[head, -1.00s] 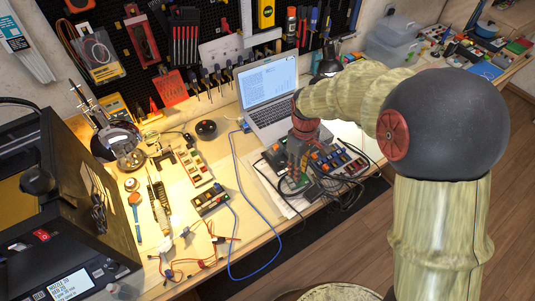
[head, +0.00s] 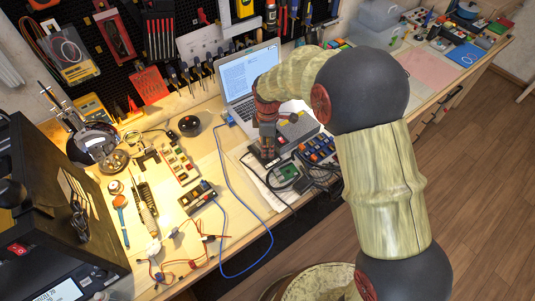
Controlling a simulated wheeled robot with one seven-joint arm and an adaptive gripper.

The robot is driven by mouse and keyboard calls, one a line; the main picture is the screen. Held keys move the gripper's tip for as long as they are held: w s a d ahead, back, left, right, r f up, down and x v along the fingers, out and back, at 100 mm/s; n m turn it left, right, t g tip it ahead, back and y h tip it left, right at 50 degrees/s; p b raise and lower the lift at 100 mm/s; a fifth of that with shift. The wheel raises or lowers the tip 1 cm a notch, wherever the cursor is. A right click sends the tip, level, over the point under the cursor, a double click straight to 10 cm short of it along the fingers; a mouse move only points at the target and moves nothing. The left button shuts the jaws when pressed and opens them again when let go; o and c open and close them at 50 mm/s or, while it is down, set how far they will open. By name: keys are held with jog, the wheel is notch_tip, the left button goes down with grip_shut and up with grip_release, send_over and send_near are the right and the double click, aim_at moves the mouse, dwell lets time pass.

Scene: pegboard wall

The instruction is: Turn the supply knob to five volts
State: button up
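My gripper (head: 267,153) points down over the bench, in front of the laptop. Its fingertips are small and dark here, and I cannot tell whether they are open or shut. Just right of it is a grey box (head: 299,129) with a small dark round part on top, which may be the supply and its knob. No scale or voltage marking on it is readable. I cannot tell whether the gripper touches the box.
The laptop (head: 248,78) stands open behind the gripper. A green circuit board (head: 289,172) and a module with coloured blocks (head: 318,150) lie in front, among black cables. A blue cable (head: 224,178) loops across the bench. Tools hang on the pegboard behind.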

notch_tip(320, 180, down, 4)
jog(key=shift+r+b, duration=0.15)
jog(key=shift+b, duration=0.3)
jog(key=shift+c, duration=1.1)
jog(key=c, duration=0.4)
grip_shut()
